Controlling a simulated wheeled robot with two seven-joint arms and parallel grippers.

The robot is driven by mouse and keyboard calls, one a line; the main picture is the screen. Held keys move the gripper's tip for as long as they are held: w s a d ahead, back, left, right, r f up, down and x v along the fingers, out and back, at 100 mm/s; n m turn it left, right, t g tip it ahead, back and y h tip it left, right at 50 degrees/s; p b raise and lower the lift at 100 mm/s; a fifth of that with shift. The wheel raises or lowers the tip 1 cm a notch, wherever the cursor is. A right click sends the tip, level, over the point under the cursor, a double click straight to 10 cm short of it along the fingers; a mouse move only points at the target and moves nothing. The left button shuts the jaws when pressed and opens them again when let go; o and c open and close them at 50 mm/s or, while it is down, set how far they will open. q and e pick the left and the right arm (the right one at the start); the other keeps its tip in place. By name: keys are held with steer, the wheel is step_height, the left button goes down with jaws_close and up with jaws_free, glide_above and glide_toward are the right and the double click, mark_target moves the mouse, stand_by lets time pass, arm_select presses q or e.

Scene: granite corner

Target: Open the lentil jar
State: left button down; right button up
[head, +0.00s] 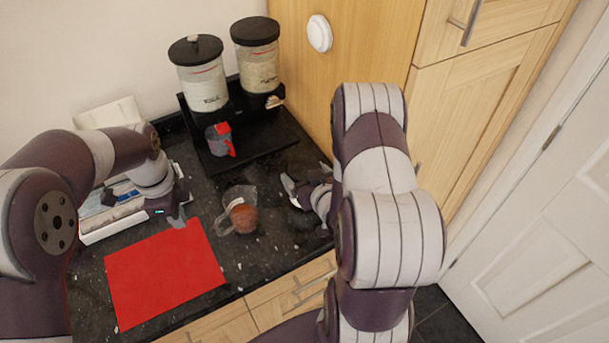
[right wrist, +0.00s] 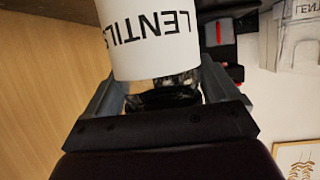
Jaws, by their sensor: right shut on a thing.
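The lentil jar (right wrist: 150,42) fills the top of the right wrist view. Its white label reads LENTILS upside down, with clear glass and a dark part beside the label. My right gripper (right wrist: 160,85) is shut on the jar, one finger at each side. In the head view, my right gripper (head: 302,190) is at the counter's right side, partly behind my right arm, and the jar is hard to make out there. My left gripper (head: 178,216) hangs over the back edge of the red mat, apart from the jar. Its finger gap is unclear.
A glass jug (head: 240,213) with brown contents stands on the dark counter between my grippers. A red mat (head: 165,275) lies at the front left. Two dispensers (head: 203,88) (head: 262,72) and a red-and-grey cup (head: 219,139) are at the back. A wood cabinet (head: 312,70) borders the right side.

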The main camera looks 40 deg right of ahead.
steer(key=shift+s+a+r, duration=0.1)
steer(key=o, duration=1.8)
steer(key=shift+s+r, duration=0.1)
steer(key=shift+s, duration=0.15)
steer(key=shift+w, duration=0.1)
steer(key=shift+v, duration=5.95)
